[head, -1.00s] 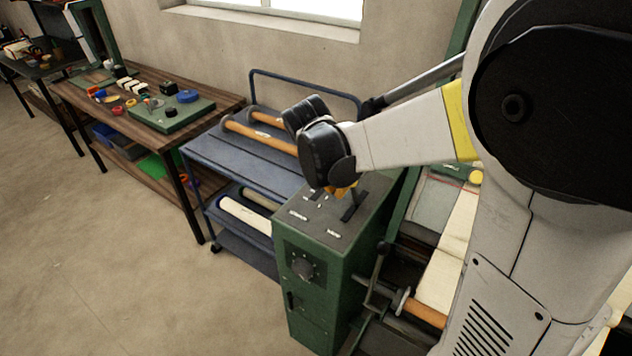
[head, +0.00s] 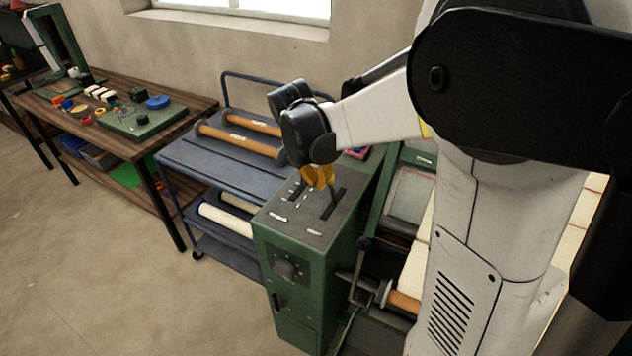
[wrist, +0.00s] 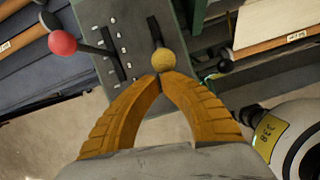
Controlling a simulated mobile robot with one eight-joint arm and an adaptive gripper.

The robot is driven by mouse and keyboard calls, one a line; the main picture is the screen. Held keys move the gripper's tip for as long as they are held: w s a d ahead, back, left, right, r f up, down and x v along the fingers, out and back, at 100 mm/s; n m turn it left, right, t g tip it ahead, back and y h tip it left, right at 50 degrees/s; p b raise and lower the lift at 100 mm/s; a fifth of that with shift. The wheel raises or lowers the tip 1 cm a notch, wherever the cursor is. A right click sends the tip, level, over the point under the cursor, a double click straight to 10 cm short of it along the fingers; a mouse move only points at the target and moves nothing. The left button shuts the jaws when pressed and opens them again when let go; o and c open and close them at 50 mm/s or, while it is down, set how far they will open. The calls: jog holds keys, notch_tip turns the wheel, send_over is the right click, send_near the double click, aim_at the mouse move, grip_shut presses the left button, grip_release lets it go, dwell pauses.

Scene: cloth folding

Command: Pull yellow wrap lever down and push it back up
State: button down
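The yellow wrap lever's round knob (wrist: 165,60) shows in the wrist view, just beyond my fingertips. Its slot (wrist: 154,32) is in the top of the green control cabinet (head: 305,250). My gripper (wrist: 160,78) has its orange fingers curved together, with the tips meeting at the near edge of the knob. I cannot tell whether the tips touch the knob. In the head view my gripper (head: 318,178) is above the cabinet top, and its fingers hide the knob. A second lever with a red knob (wrist: 62,43) stands to the left in the wrist view.
A blue cart (head: 215,165) with rolls stands left of the cabinet. A wooden workbench (head: 120,145) with small items is farther left. A crank handle (head: 365,262) and roller are close to the cabinet's right side. The floor at left is clear.

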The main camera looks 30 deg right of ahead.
jog(key=w+d+r+g+y+p, duration=0.2)
jog(key=w+d, duration=0.4)
jog(key=d, duration=0.3)
jog(key=shift+r+y, duration=0.15)
jog(key=shift+y, duration=0.35)
jog(key=shift+d, duration=0.1)
